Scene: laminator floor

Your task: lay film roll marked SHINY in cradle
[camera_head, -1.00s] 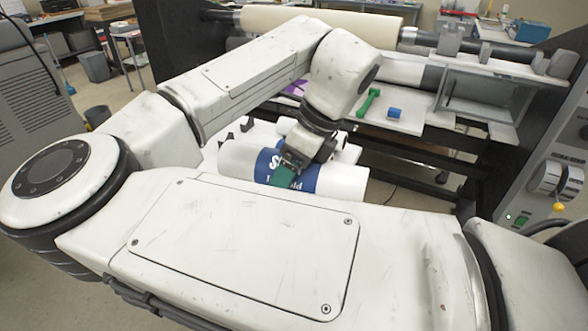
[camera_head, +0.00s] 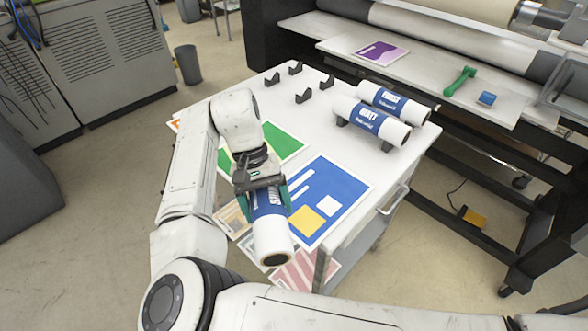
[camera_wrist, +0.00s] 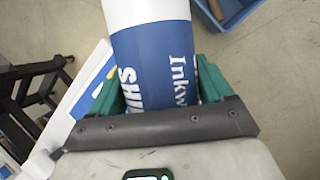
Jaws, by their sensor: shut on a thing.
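The white film roll (camera_head: 273,242) with a blue label hangs in my gripper (camera_head: 266,204), out past the cart's near-left edge. In the wrist view its label (camera_wrist: 152,65) shows "SHI" and part of "Inkw"; the rest of the word is hidden. The green fingers close on both sides of the roll. An empty cradle of several small black notched supports (camera_head: 303,97) stands at the far left of the white cart top (camera_head: 355,88). Rolls marked MATT (camera_head: 370,122) and, it seems, FROST (camera_head: 393,103) rest side by side at the right on black supports.
Flat printed sheets, one blue (camera_head: 325,195) and one green (camera_head: 280,148), lie on the cart's near part. The laminator (camera_head: 440,45) stands behind, with a purple sheet (camera_head: 378,53), green tool (camera_head: 459,82) and blue block (camera_head: 487,98) on its shelf. Cart top between supports and rolls is mostly clear.

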